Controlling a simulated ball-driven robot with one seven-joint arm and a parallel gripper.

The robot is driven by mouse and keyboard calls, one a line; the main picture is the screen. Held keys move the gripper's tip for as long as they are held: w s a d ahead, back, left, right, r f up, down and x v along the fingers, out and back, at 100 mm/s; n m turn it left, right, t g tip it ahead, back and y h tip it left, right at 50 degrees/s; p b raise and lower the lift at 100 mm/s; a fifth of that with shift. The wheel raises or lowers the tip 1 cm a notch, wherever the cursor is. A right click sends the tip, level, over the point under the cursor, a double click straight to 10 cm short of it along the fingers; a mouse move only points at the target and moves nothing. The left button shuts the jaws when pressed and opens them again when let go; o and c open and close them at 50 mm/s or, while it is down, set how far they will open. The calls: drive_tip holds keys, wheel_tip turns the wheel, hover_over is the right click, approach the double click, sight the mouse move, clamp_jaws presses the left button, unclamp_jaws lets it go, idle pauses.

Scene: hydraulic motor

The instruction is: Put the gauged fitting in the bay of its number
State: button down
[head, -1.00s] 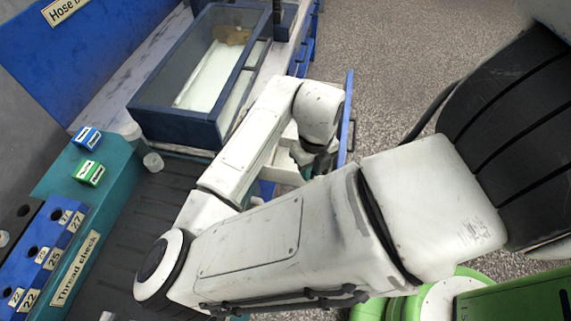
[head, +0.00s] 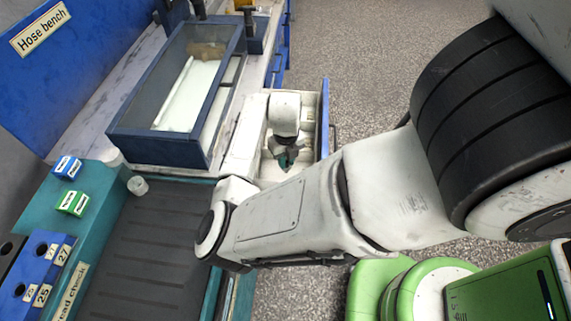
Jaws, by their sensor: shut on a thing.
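My gripper (head: 286,156) points down into an open white drawer (head: 245,133) with a blue front (head: 324,125). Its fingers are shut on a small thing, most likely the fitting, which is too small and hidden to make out. I cannot tell whether it touches the drawer floor. No number on the bays can be read. The blue thread check block (head: 45,262) at lower left has dark holes and number labels, among them 27 and 25. Its sign is partly cut off.
A blue-framed glass-sided tank (head: 160,152) stands on the bench left of the drawer. A blue box (head: 66,166), a green box (head: 72,202) and a small clear cup (head: 138,185) are at the left. A dark ribbed mat (head: 150,245) is mostly clear.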

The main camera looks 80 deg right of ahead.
drive_tip(key=shift+d+f, duration=0.25)
drive_tip(key=shift+f, duration=0.1)
drive_tip(key=shift+w+f, duration=0.1)
drive_tip(key=shift+f, duration=1.35)
drive_tip(key=shift+f, duration=0.1)
drive_tip(key=shift+f, duration=0.15)
drive_tip(key=c, duration=1)
unclamp_jaws()
